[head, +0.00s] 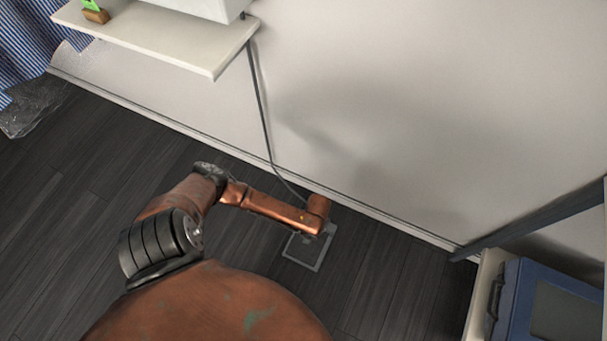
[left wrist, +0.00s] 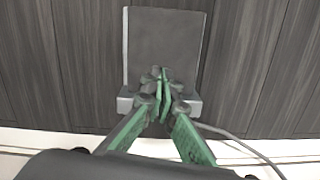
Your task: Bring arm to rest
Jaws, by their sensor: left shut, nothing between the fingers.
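My left arm reaches down over the floor in the head view. Its copper wrist end hangs near the wall, over a flat grey-rimmed plate (head: 302,263) on the dark floor. In the left wrist view my left gripper (left wrist: 164,88) has green fingers whose tips are together, with nothing between them. The plate (left wrist: 165,38) lies behind the fingertips there. The gap between fingertips and plate cannot be told. My right gripper is in neither view.
A white shelf (head: 150,35) juts from the wall at upper left, with a blue striped cloth (head: 25,35) beside it. A cable (head: 262,110) runs down the wall toward the plate. A blue box (head: 545,300) and dark post (head: 530,220) stand at right. Floor at lower left is clear.

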